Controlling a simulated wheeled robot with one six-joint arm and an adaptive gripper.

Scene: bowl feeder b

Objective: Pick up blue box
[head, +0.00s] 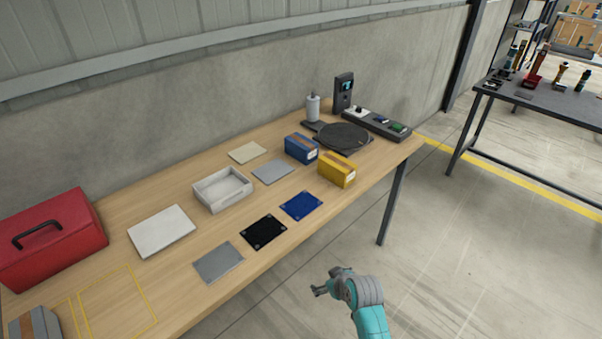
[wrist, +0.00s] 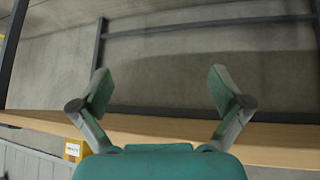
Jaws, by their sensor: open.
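The blue box (head: 301,149), with a brown band on top and a white label on its end, sits on the wooden table toward the back right. It touches or nearly touches a grey flat plate on its left. My gripper (head: 319,288) is off the table's front edge, well in front of the box and apart from it. In the wrist view my gripper (wrist: 160,93) has its two fingers spread with nothing between them. The blue box is not seen in the wrist view.
A yellow box (head: 337,170) stands right of and in front of the blue box. A round dark plate (head: 343,136) lies behind it. A blue mat (head: 301,205), a black mat (head: 263,231) and a white tray (head: 222,189) lie left. Floor in front is clear.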

